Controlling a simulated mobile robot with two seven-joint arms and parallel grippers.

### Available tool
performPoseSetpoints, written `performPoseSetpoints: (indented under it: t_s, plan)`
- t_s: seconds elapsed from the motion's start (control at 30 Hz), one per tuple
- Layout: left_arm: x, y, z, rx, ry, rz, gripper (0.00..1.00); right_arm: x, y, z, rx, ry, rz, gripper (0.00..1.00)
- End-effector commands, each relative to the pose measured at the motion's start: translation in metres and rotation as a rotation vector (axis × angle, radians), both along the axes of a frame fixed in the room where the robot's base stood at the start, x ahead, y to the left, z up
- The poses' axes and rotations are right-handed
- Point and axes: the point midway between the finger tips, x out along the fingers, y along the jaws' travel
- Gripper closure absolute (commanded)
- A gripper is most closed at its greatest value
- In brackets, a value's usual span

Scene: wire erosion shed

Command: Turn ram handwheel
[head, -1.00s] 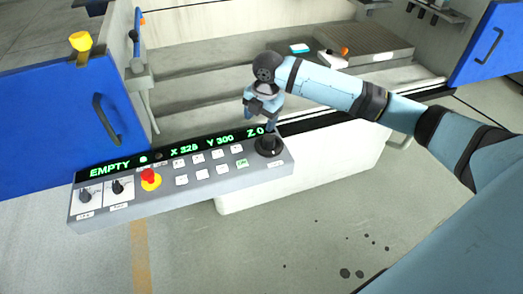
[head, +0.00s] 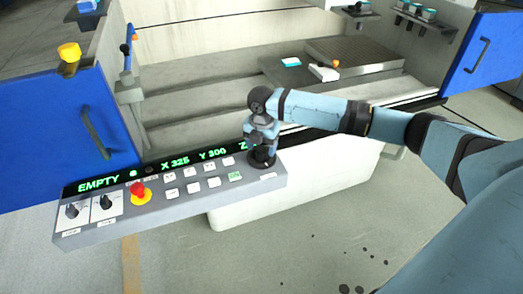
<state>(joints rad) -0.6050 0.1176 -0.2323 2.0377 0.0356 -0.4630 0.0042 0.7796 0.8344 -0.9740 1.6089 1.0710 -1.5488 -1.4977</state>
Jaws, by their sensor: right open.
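The ram handwheel appears to be the black round knob (head: 262,160) at the right end of the grey control panel (head: 110,228). My right gripper (head: 261,146) is directly above the knob, pointing down, with its fingers at or just over the top of it. It is open. I cannot tell whether the fingers touch the knob, and they hide part of it. The panel's green display reads EMPTY, X 325, Y 300, and the Z value is hidden behind my gripper. My left gripper is not in view.
A red emergency button (head: 138,190) on yellow and white keys stand left of the knob. A blue door (head: 60,130) stands open at left, another blue door (head: 483,55) at right. Behind the panel lies the machine's tank with a plate (head: 355,58). Open floor lies in front.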

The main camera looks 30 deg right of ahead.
Motion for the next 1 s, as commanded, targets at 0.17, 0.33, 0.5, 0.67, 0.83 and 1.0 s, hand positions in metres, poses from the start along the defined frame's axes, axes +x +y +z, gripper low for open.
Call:
performPoseSetpoints:
  t_s: [0.17,0.33,0.5,0.67,0.83,1.0]
  plan:
    - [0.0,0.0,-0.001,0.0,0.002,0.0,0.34,0.0,0.0,-0.015,0.0,0.0,0.0,0.35]
    - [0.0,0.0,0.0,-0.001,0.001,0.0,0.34,0.0,0.0,-0.017,0.0,0.0,0.0,0.35]
    - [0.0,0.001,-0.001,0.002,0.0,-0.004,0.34,0.0,0.0,-0.017,0.0,0.0,0.0,0.4]
    - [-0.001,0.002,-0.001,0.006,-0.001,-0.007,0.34,0.0,0.0,-0.017,0.0,0.0,0.0,0.77]
    - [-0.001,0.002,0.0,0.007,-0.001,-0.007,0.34,0.0,0.0,-0.017,0.0,0.0,-0.001,0.84]
    - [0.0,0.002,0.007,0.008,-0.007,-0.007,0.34,0.0,0.0,-0.015,0.0,0.001,-0.024,0.84]
